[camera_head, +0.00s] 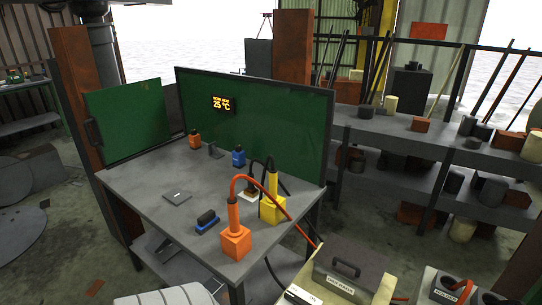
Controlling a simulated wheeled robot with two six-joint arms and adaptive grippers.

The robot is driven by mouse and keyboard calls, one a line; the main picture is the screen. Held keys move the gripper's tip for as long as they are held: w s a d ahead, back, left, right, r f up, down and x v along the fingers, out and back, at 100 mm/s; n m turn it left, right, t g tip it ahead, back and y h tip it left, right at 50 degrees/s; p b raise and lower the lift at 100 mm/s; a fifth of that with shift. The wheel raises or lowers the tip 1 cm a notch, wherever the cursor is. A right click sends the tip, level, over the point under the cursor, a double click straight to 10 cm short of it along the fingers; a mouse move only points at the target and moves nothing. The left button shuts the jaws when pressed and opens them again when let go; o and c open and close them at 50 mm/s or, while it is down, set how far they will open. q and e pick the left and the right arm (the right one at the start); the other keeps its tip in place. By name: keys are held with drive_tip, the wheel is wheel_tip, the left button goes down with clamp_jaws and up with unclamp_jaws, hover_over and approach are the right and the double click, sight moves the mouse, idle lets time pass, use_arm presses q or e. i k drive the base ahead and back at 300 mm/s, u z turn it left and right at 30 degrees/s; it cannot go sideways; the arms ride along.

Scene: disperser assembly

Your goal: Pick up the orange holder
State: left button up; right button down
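An orange block with an upright orange cylinder (236,243) stands at the front corner of the grey table; a thick orange hose arches from its top to the right. A small orange piece (195,142) with a dark top stands at the back left of the table. Another orange-red looped piece (464,291) shows at the bottom right, in or behind a box labelled "HOLDER" (443,290). I cannot tell for certain which orange thing is the holder. Neither of my grippers is in view.
A yellow block with cylinder (272,208) and dark hoses stands close behind the orange block. The table (140,192) also bears a small blue piece (238,158), a blue-based dark piece (207,222) and a flat grey plate (177,197). Green panels (270,120) edge its back. A dark case (348,272) is at bottom.

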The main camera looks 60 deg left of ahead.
sight(235, 230)
drive_tip(key=u, duration=2.25)
